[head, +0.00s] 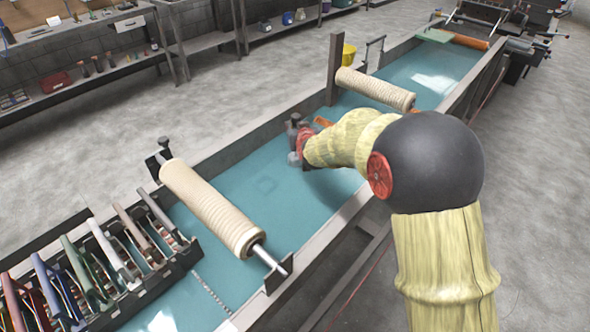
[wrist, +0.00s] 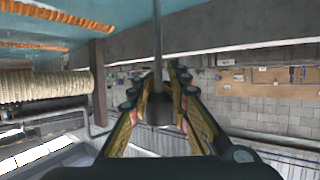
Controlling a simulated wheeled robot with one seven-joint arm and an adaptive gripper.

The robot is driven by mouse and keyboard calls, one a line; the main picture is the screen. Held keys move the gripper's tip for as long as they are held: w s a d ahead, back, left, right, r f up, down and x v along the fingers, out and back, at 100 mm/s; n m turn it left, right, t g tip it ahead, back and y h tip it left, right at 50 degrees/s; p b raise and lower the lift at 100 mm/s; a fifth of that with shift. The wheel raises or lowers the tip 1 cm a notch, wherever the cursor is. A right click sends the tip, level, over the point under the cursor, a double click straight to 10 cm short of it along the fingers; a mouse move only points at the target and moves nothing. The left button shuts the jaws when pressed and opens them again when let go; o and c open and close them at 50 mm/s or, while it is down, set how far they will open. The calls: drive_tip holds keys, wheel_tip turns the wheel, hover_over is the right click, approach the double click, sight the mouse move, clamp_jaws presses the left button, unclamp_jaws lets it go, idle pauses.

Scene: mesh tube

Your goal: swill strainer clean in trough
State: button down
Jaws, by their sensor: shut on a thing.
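The long trough (head: 241,146) runs diagonally through the head view and has a flat teal surface inside it. My gripper (head: 298,142) is over its middle stretch, between two pale rollers. In the wrist view my gripper (wrist: 157,80) has its fingers closed on both sides of a dark handle (wrist: 158,110). A thin grey shaft (wrist: 157,45) runs from the handle to the top edge of that view. This seems to be the strainer; its mesh end is not clearly visible. I cannot tell whether it touches the teal surface.
A wound roller (head: 212,207) lies across the trough at near left, and another (head: 375,89) lies beyond my gripper. A rack of coloured frames (head: 92,262) stands at lower left. A post (head: 335,70) rises at the far edge. A faint square outline (head: 266,184) shows on the teal surface.

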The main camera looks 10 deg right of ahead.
sight(295, 116)
drive_tip(key=shift+r+p, duration=2)
drive_tip(key=shift+r, duration=2.3)
